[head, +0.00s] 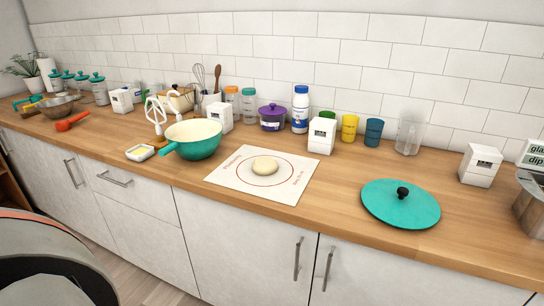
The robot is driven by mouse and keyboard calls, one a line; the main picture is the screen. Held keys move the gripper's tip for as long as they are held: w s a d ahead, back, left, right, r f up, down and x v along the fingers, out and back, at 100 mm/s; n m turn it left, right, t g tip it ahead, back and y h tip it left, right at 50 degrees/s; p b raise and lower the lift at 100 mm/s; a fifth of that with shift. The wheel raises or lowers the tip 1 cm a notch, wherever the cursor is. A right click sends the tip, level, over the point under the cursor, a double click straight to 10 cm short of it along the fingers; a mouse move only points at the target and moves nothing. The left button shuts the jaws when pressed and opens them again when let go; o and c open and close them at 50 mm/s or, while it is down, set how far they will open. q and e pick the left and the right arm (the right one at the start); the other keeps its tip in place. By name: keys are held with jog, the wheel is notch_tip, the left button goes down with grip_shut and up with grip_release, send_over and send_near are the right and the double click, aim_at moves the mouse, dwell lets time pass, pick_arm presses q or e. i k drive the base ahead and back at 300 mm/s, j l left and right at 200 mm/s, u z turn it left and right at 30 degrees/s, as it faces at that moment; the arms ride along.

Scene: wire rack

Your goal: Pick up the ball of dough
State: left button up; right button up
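The ball of dough (265,166) is pale and slightly flattened. It lies inside the red circle printed on a white mat (288,188) on the wooden counter, near the middle of the head view. Nothing touches it from above. Neither of my grippers is in view.
A teal pan with a cream inside (193,137) stands left of the mat. A teal lid with a black knob (400,203) lies to the right. A white box (322,135), cups and jars stand behind, near the tiled wall. The counter (345,185) is bare between mat and lid.

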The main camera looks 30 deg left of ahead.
aim_at(263, 165)
jog(key=u, duration=1.1)
